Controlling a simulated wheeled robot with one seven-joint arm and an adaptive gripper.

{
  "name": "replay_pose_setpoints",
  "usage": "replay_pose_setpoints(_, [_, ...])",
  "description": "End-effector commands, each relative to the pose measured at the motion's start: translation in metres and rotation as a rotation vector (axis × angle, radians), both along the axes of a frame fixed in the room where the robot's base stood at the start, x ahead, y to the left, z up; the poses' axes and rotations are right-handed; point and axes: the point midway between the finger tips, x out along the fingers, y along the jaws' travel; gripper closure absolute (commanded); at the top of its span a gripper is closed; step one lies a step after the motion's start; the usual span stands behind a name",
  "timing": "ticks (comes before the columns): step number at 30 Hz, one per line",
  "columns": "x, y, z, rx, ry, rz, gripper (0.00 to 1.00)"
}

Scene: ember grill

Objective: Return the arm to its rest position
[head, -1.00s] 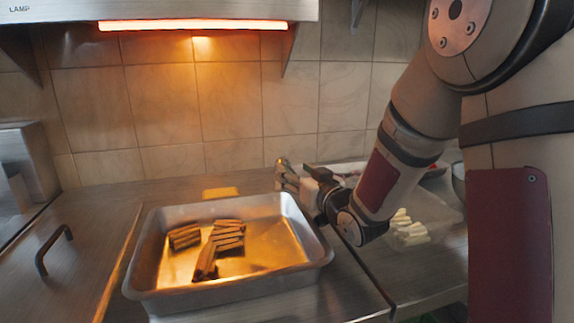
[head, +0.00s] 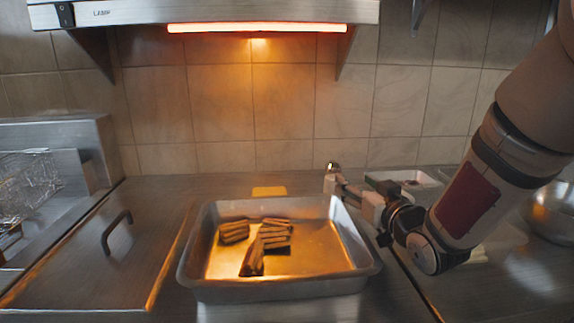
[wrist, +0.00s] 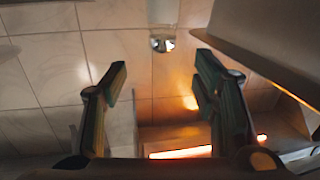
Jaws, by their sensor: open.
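My gripper (head: 335,178) is at the right back corner of the metal pan, in the head view. Its fingers point toward the tiled back wall. In the wrist view my gripper (wrist: 158,82) shows two green-grey fingers spread wide apart with nothing between them. My arm comes in from the right side of the head view and bends down at the wrist, low over the counter. The wrist view faces the tiles and appears turned over, with the glowing lamp bar (wrist: 180,152) low in the picture.
The metal pan (head: 190,262) holds several brown grilled pieces (head: 262,240) under the lamp hood (head: 215,14). A lid with a handle (head: 117,232) and a wire basket (head: 28,182) are at left. A tray (head: 412,178) and a metal bowl (head: 552,208) are at right.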

Motion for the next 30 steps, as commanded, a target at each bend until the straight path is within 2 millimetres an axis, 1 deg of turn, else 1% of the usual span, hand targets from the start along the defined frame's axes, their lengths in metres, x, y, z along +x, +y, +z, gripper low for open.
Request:
replay_pose_setpoints(1, [-0.002,0.000,0.005,-0.016,0.019,-0.013,0.46])
replay_pose_setpoints(5, [-0.014,-0.005,0.012,-0.066,0.120,-0.071,0.46])
replay_pose_setpoints(8, [-0.029,-0.010,0.016,-0.098,0.210,-0.120,0.46])
replay_pose_setpoints(11, [-0.050,-0.014,0.019,-0.119,0.306,-0.163,0.46])
replay_pose_setpoints(14, [-0.077,-0.015,0.022,-0.128,0.405,-0.201,0.46])
replay_pose_setpoints(17, [-0.108,-0.015,0.023,-0.130,0.509,-0.227,0.46])
replay_pose_setpoints(20, [-0.144,-0.011,0.022,-0.122,0.615,-0.242,0.46])
replay_pose_setpoints(24, [-0.196,-0.002,0.020,-0.109,0.754,-0.241,0.46])
replay_pose_setpoints(30, [-0.262,0.013,0.015,-0.090,0.917,-0.208,0.46])
